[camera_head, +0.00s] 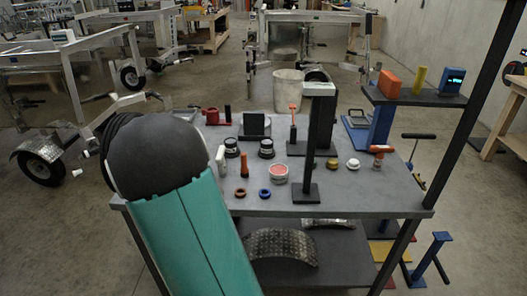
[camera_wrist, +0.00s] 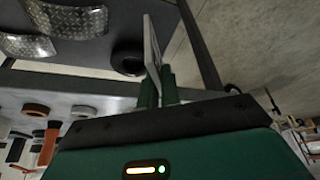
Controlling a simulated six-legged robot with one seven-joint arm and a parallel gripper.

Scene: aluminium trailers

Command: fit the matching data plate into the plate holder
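In the wrist view, my gripper (camera_wrist: 159,80) has its two green fingers close together on a thin, pale grey plate (camera_wrist: 152,45). The plate is seen nearly edge-on and sticks out beyond the fingertips; its face and any markings cannot be read. My gripper is hidden in the head view, where my teal arm fills the lower left. In the head view, a black stand with a square upright face (camera_head: 254,127) is at the back of the grey table (camera_head: 345,195). I cannot tell for sure whether it is the plate holder. The plate appears clear of the stand.
A tall black post (camera_head: 314,140) with a pale top stands on the table. Several jars, rings and small tools lie around it. A raised shelf (camera_head: 415,97) at right carries orange, yellow and blue items. Curved tread-plate fenders (camera_head: 282,245) lie on the lower shelf.

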